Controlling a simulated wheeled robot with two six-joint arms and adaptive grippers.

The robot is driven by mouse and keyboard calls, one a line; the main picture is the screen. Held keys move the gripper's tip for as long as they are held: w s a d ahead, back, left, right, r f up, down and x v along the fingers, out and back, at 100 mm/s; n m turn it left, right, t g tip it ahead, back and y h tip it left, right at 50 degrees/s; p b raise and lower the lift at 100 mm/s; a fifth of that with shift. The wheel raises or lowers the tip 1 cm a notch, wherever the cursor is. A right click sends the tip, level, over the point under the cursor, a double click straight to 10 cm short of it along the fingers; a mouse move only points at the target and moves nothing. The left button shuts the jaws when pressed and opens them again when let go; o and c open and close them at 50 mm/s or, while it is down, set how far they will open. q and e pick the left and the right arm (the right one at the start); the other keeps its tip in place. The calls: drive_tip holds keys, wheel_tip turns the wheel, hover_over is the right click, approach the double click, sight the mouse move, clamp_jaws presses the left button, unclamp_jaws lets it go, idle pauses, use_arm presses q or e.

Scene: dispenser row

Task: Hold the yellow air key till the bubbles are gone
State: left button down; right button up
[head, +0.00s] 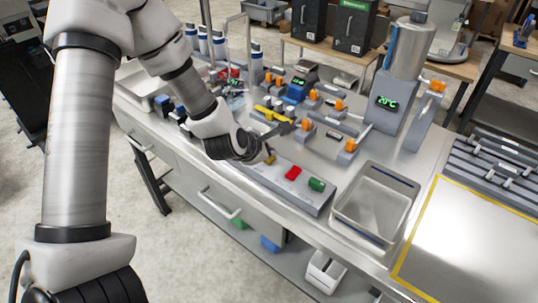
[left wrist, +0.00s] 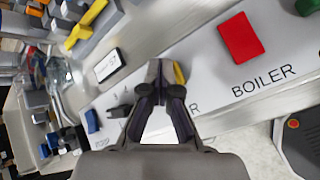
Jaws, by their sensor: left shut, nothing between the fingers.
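The yellow air key shows as a small yellow patch (head: 270,160) on the grey key panel (head: 318,202) in the head view. In the left wrist view its yellow edge (left wrist: 180,73) shows just beside the fingertips, which hide the rest. My left gripper (head: 267,152) points down at this key; its shut, empty fingertips (left wrist: 164,68) are at or just over it. I cannot tell whether the key is pressed down. The label below is mostly covered, with an R showing. No bubbles can be made out. My right gripper is not in view.
A red key (head: 293,173) marked BOILER and a green key (head: 316,185) sit on the same panel. Valves with orange handles (head: 307,124) and a yellow bar (head: 268,113) stand behind. An empty metal tray (head: 397,183) lies right of the panel.

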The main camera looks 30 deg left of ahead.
use_arm(q)
drive_tip(key=shift+r+p, duration=0.5)
drive_tip(key=shift+r, duration=0.35)
wheel_tip(320, 180, up, 5)
drive_tip(key=p, duration=0.3)
drive_tip(key=shift+p, duration=0.4)
